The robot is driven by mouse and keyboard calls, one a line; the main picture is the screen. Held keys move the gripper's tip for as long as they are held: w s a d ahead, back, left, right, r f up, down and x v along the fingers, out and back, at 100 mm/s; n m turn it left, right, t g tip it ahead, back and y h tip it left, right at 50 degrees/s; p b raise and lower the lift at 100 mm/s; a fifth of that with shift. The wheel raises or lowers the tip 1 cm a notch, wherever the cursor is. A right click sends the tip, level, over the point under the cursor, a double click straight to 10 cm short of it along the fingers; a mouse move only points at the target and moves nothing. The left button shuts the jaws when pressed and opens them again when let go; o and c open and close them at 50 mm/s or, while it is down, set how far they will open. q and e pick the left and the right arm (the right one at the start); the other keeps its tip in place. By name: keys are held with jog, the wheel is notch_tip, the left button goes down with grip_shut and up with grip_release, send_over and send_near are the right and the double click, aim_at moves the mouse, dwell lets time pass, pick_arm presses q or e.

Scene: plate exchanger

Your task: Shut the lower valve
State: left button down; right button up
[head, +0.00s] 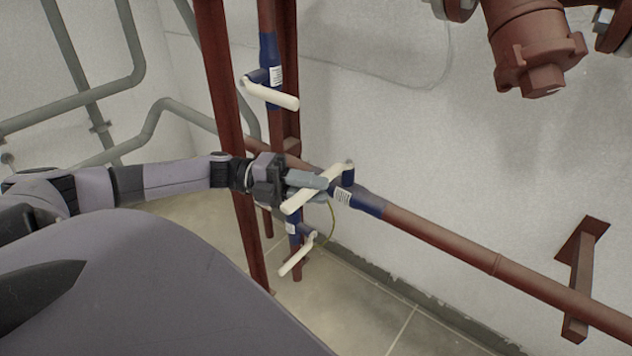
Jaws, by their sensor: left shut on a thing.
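Three valves with white lever handles and blue bodies show in the head view. The upper valve (271,77) is on a vertical red-brown pipe, its handle pointing right and slightly down. The middle valve (366,202) is on a sloping red-brown pipe, its white handle (333,177) slanting down to the left across the pipe. The lowest valve (293,229) is below, its handle (296,256) slanting down to the left. My left gripper (308,188) is shut on the middle valve's handle, hiding part of the pipe behind it. My right gripper is out of view.
A red-brown post (222,90) stands just behind my left wrist. Grey pipes (150,130) run along the left wall. A large red-brown fitting (535,45) hangs at the upper right. A wall bracket (580,285) supports the long pipe. Tiled floor (370,310) lies below.

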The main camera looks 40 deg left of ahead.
pick_arm(q)
jog(key=shift+a, duration=0.1)
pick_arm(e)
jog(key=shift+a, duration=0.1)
pick_arm(q)
jog(key=c, duration=1.1)
grip_release()
jog(key=shift+o, duration=0.2)
jog(key=shift+a, duration=0.1)
jog(key=shift+s+a, duration=0.15)
jog(key=shift+a, duration=0.15)
jog(key=p+v, duration=0.1)
jog(key=v, duration=0.5)
jog(key=shift+p, duration=0.3)
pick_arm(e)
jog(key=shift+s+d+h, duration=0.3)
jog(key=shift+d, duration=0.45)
pick_arm(q)
jog(key=shift+a, duration=0.15)
